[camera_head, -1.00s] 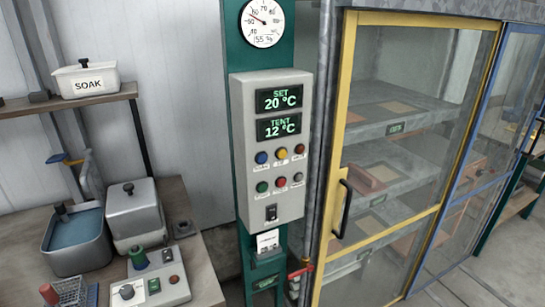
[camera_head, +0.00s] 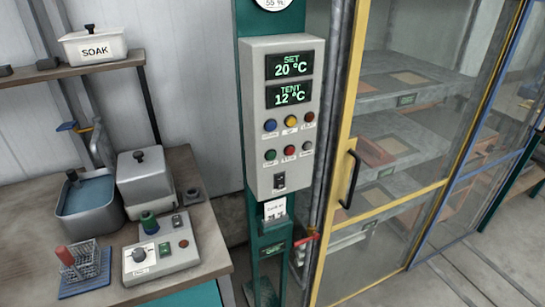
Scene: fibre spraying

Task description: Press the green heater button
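A grey control panel (camera_head: 262,120) is fixed to a green post. Its two displays read SET 20 °C and TENT 12 °C. A round green button (camera_head: 270,155) is at the left of the lower button row, beside a red button (camera_head: 289,153) and a grey one (camera_head: 307,146). The upper row has blue, yellow and red buttons. The small labels under the buttons are too small to read surely. A black rocker switch (camera_head: 279,180) sits below them. Neither of my grippers shows in the view.
A bench at left holds a small control box (camera_head: 160,263) with a dial and a green part, a water-filled tank (camera_head: 90,205), a lidded metal box and a wire rack. A yellow-framed glass door (camera_head: 347,130) with a black handle (camera_head: 350,180) stands right of the panel.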

